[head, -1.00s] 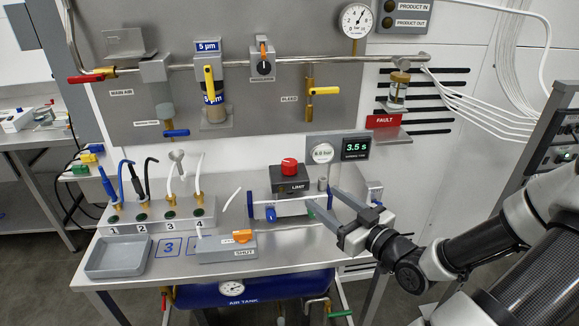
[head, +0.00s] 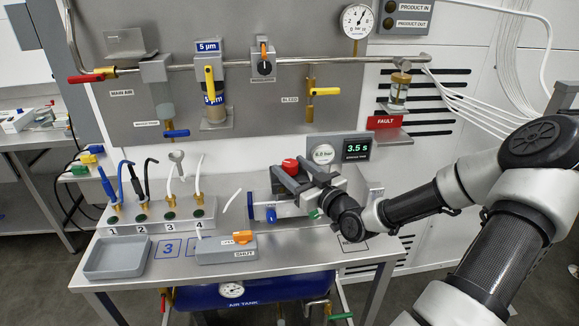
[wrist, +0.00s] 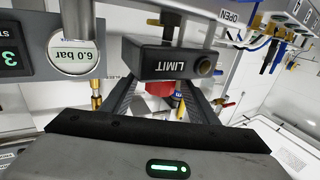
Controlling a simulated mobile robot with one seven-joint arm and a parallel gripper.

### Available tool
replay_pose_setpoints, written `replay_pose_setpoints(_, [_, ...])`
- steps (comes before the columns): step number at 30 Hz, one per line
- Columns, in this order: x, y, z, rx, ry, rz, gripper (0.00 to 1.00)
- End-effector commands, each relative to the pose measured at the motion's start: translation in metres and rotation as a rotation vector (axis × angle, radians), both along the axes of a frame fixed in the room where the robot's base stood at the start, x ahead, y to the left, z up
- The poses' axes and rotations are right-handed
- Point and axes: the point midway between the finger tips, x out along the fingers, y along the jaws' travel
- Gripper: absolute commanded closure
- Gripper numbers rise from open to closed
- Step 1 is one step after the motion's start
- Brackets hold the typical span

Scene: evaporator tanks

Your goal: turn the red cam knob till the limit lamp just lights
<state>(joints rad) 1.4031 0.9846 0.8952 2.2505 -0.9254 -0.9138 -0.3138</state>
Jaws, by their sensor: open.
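The red cam knob (head: 289,166) is partly hidden by my gripper (head: 291,172) in the head view. My gripper is open, with its fingers on either side of the knob. In the wrist view the red knob (wrist: 158,90) shows between the two dark fingers (wrist: 160,93); whether either finger touches it I cannot tell. The dark box marked LIMIT (wrist: 150,66) appears upside down there, beside the knob. The round limit lamp (wrist: 203,67) on its face looks dark. In the head view my gripper hides most of the box.
A display (head: 356,147) reads 3.5 s, beside a round gauge (head: 322,154) that reads 6.0 bar in the wrist view. A grey block with an orange lever (head: 242,237) and an empty tray (head: 117,258) lie left on the bench. Hose fittings (head: 160,215) stand behind them.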

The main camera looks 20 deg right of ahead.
Motion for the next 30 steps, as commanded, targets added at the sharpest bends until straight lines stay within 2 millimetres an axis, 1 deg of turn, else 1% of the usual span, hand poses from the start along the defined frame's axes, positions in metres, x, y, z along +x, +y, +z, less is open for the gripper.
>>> replay_pose_setpoints(1, [0.0056,0.0018,0.0002,0.000,-0.001,0.002,0.46])
replay_pose_setpoints(3, [0.0106,0.0026,0.0001,-0.001,0.000,0.002,0.46])
replay_pose_setpoints(6, [0.0143,0.0036,-0.0001,0.000,0.000,0.001,0.46])
replay_pose_setpoints(14, [0.0150,0.0033,0.0000,0.000,0.001,0.001,0.46])
replay_pose_setpoints(21, [0.0148,0.0033,0.0000,0.000,0.001,0.001,0.86])
replay_pose_setpoints(26, [0.0152,0.0025,0.0007,0.000,-0.003,0.017,0.87])
replay_pose_setpoints(30, [0.0155,0.0015,0.0015,-0.002,-0.005,0.084,0.87])
